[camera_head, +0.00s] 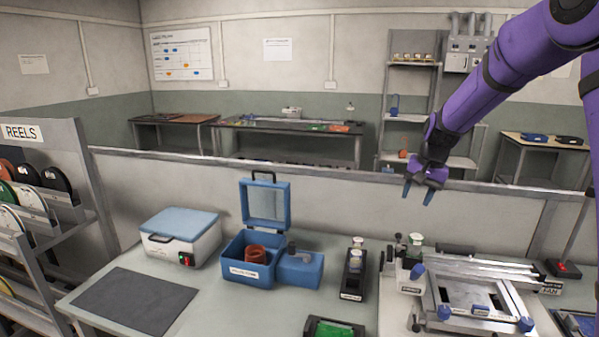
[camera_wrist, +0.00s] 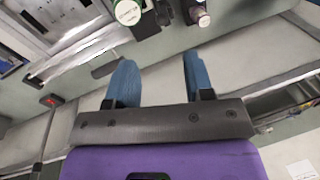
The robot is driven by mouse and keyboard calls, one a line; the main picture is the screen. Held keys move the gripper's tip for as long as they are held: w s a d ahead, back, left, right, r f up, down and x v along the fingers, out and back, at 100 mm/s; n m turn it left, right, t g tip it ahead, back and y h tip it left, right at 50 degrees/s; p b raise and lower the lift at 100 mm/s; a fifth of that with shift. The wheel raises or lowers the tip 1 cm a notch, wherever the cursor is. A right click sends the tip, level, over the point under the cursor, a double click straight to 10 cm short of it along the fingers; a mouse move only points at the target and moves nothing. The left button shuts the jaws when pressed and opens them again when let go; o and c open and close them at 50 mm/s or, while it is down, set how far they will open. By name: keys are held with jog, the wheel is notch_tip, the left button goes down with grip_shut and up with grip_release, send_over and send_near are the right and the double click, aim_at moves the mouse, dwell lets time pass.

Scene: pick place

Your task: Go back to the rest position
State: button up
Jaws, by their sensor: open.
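My gripper (camera_head: 419,193) hangs at the end of my purple arm, above the back part of the table in the head view. Its two blue fingers are apart with nothing between them. In the wrist view the same gripper (camera_wrist: 161,80) shows two spread blue fingers, and the gap is empty. The fingers are clear of the things on the table. Nothing is held.
On the table (camera_head: 205,304) stand a white box with a blue lid (camera_head: 181,236), an open blue box (camera_head: 250,262) holding a reddish-brown ring, a small black holder (camera_head: 353,272) and a metal frame fixture (camera_head: 470,295). A low partition (camera_head: 330,205) runs behind. A reel rack (camera_head: 45,200) is left.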

jog(key=s+a+r+n+t, duration=0.1)
jog(key=s+a+r, duration=0.1)
jog(key=s+r, duration=0.55)
jog(key=s+a+r+n+t, duration=0.15)
jog(key=s+r, duration=0.35)
jog(key=s, duration=0.5)
jog(key=s+n+t+h, duration=0.1)
jog(key=s+n, duration=0.2)
jog(key=s, duration=1.7)
jog(key=shift+s+a+r+h, duration=0.2)
jog(key=shift+a+r+h, duration=0.1)
jog(key=shift+r+h, duration=0.1)
